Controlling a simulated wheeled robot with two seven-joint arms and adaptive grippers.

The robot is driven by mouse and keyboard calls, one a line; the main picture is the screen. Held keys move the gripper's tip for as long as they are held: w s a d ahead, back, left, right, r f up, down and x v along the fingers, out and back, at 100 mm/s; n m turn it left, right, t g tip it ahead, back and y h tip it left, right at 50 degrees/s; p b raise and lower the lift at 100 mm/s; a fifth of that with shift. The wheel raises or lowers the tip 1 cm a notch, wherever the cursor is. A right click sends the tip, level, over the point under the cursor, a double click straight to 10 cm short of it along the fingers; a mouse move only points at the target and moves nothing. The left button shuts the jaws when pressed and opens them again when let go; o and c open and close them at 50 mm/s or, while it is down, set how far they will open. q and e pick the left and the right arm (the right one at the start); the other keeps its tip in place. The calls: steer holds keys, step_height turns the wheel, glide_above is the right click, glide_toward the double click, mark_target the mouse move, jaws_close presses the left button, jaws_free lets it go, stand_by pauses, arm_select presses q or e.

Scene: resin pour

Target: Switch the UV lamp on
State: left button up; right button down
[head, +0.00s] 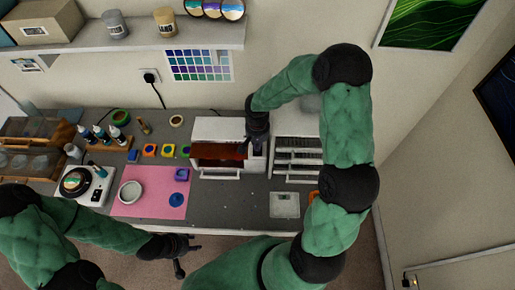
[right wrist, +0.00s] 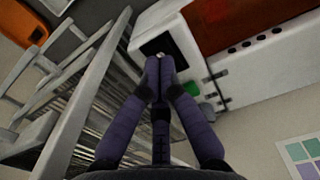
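The UV lamp is a white box (head: 217,128) with an orange-red window (head: 220,151), standing at the back of the workbench. My right gripper (head: 257,143) is at the right part of its front. In the right wrist view the two fingertips (right wrist: 158,62) are together, in front of the lamp's dark panel (right wrist: 168,45). A green button (right wrist: 192,88) shows just beside the fingers. Whether the tips touch the panel is unclear. My left gripper (head: 182,254) is open and empty, in front of the bench edge.
A white rack (head: 296,160) stands close to the lamp's right side; it also shows in the right wrist view (right wrist: 75,100). A pink mat (head: 150,205) with a white ring-shaped dish (head: 130,192) lies left of the middle. A pale scale-like plate (head: 285,204) lies at the front right.

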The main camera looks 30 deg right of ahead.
steer(key=shift+f+b, duration=1)
stand_by(0.6)
steer(key=shift+r+p, duration=0.45)
steer(key=shift+r, duration=0.3)
steer(key=shift+r+p, duration=1.4)
steer(key=shift+r, duration=1.4)
steer(key=shift+f, duration=0.1)
